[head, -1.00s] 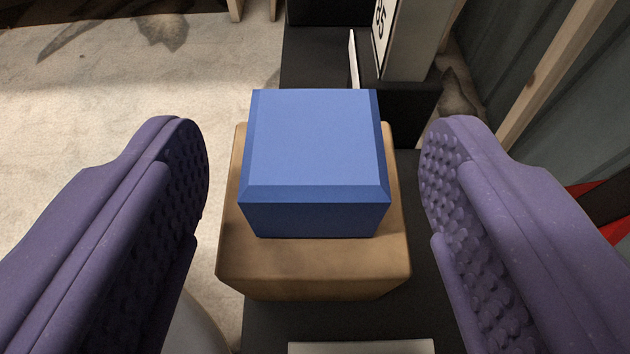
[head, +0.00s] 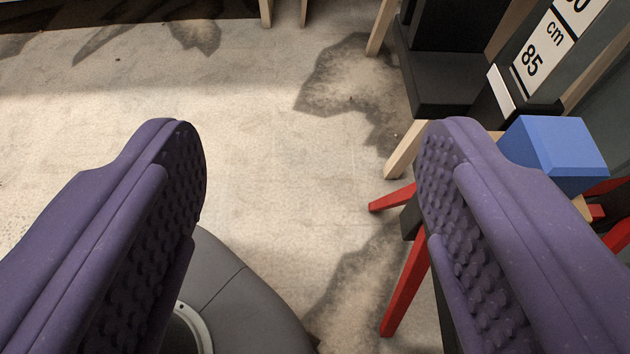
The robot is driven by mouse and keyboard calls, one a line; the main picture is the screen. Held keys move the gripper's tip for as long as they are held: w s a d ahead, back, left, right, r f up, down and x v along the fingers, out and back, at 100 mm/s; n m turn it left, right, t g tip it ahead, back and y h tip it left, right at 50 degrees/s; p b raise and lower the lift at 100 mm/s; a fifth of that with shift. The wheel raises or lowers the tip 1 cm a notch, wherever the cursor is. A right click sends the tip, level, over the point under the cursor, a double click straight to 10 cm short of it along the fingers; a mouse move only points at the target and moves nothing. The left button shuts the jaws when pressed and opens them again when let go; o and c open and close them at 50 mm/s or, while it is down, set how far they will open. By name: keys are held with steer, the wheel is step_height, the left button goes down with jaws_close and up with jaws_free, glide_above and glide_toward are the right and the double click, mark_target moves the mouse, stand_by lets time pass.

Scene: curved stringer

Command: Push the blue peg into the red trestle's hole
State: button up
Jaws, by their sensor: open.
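The blue peg (head: 556,149) shows at the right as a bevelled blue block, partly hidden behind my right finger. Part of the red trestle shows below it, with one red leg (head: 408,285) reaching down to the floor. The trestle's hole is hidden from this view. The peg lies outside the fingers, to the right and farther off, and nothing is held.
A black stand (head: 445,75) on wooden legs is at the upper right, beside a white scale board (head: 552,50) marked "85 cm". The pale stained floor (head: 270,130) is clear in the middle and left.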

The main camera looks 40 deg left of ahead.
steer(key=s+a, duration=0.1)
steer(key=s, duration=0.1)
steer(key=shift+s+a+r, duration=0.15)
steer(key=shift+s+a, duration=0.15)
steer(key=shift+a, duration=0.1)
